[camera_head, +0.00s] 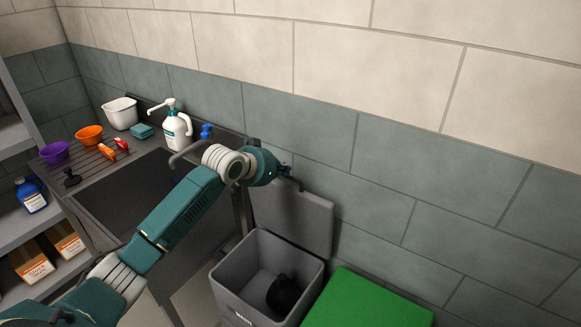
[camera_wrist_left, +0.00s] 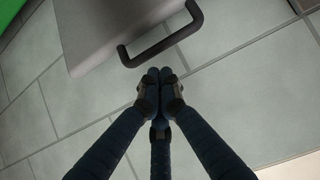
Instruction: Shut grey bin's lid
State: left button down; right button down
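The grey bin (camera_head: 228,273) stands by the wall with its lid (camera_head: 305,222) raised upright against the tiles. A dark object (camera_head: 283,295) lies inside the bin. My left arm reaches across to the top edge of the lid, and my left gripper (camera_head: 295,183) is beside that edge, partly hidden by its own wrist. In the left wrist view the lid (camera_wrist_left: 105,35) has a dark bar handle (camera_wrist_left: 165,45) on its edge. The left gripper's fingertips (camera_wrist_left: 159,76) are together, just short of the handle, with nothing seen between them. My right gripper is not in view.
A green box (camera_head: 365,302) stands right of the bin. On the left are a sink (camera_head: 125,190), a white pump bottle (camera_head: 176,130), a white tub (camera_head: 120,112), orange (camera_head: 89,135) and purple (camera_head: 54,152) bowls, and shelves. The wall is close behind the lid.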

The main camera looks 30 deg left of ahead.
pick_arm(q)
jog(key=shift+p+x, duration=0.3)
jog(key=shift+x, duration=2)
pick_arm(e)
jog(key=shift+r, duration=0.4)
